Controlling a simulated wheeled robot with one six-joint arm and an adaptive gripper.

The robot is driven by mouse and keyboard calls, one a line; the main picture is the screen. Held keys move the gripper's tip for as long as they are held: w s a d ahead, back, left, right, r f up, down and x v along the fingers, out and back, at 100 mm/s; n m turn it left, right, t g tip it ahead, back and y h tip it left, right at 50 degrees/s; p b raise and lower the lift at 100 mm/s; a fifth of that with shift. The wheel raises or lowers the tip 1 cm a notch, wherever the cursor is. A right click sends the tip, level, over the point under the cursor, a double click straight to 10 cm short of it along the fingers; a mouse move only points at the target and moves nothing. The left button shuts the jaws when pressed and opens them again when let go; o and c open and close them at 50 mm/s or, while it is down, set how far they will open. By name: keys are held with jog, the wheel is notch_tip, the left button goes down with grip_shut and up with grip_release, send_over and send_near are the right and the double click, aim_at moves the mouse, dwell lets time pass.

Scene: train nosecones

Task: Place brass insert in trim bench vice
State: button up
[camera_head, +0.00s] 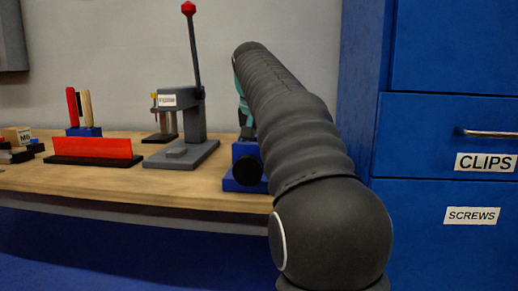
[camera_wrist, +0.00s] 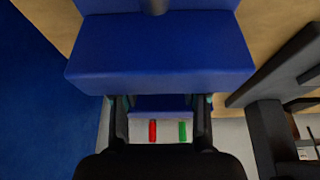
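The blue trim bench vice (camera_head: 246,160) stands at the bench's right end in the head view, partly hidden behind my arm. Its large blue block (camera_wrist: 160,48) fills the upper middle of the wrist view, with a dark round part at the top edge. A smaller blue face shows below it, between my fingers. My gripper (camera_wrist: 160,106) has its two dark fingers well apart at the vice, with teal near their tips. Whether they touch the vice, I cannot tell. No brass insert can be made out in either view. In the head view my gripper is mostly hidden by my arm.
A grey lever press (camera_head: 195,115) with a red knob stands just left of the vice; it also shows at right in the wrist view (camera_wrist: 275,70). A red bar (camera_head: 95,149) and a blue holder (camera_head: 84,131) lie further left. Blue drawers (camera_head: 440,135) stand right.

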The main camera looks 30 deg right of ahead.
jog(key=shift+r, duration=0.1)
jog(key=p+v, duration=0.3)
jog(key=v, duration=0.7)
jog(key=shift+v, duration=1.1)
jog(key=shift+w, duration=0.1)
